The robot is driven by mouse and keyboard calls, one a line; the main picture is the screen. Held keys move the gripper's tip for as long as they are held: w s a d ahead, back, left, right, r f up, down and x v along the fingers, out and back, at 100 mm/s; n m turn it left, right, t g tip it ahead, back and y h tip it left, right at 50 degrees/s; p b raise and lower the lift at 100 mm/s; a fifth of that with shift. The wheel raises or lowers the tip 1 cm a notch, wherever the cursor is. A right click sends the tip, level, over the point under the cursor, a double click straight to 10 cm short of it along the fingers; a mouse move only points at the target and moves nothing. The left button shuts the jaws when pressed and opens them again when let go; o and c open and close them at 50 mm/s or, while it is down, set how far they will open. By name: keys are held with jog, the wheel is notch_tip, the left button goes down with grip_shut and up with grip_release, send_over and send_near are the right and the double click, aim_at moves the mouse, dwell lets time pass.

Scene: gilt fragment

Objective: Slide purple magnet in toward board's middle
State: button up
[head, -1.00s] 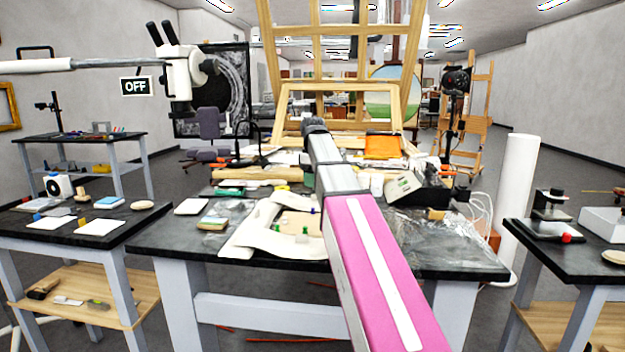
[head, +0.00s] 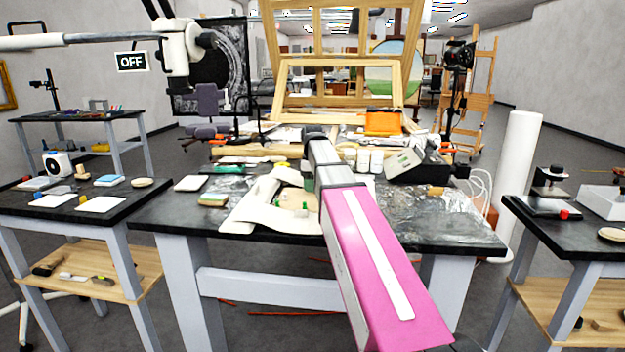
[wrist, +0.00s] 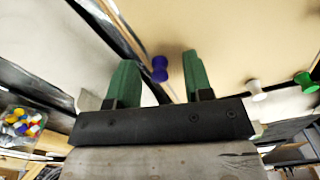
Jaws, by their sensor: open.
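The purple magnet (wrist: 159,68) stands near the edge of the tan board (wrist: 225,35) in the wrist view. My gripper (wrist: 160,61) is open, its green fingers to either side of the magnet in that picture. A clear gap shows between the magnet and each finger, and I cannot tell how deep it sits between them. A white magnet (wrist: 257,91) and a green magnet (wrist: 304,82) are to the right. In the head view the board (head: 291,196) lies on the dark worktable, partly hidden by my pink arm, which also hides the gripper and the purple magnet.
A clear box of colourful pins (wrist: 22,126) shows at the wrist view's left. In the head view, cream cloth (head: 262,212) lies around the board. White jars (head: 369,160) and a grey device (head: 404,163) stand to the right of my arm.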

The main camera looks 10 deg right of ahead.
aim_at(311, 197)
jog(key=shift+c, duration=0.4)
grip_shut()
jog(key=shift+s, duration=0.1)
jog(key=shift+s+a, duration=0.25)
jog(key=shift+s, duration=0.65)
jog(key=shift+s+a, duration=0.2)
jog(key=shift+s, duration=0.65)
jog(key=shift+s+a, duration=0.25)
jog(key=shift+s, duration=0.65)
jog(key=shift+o, duration=0.2)
grip_release()
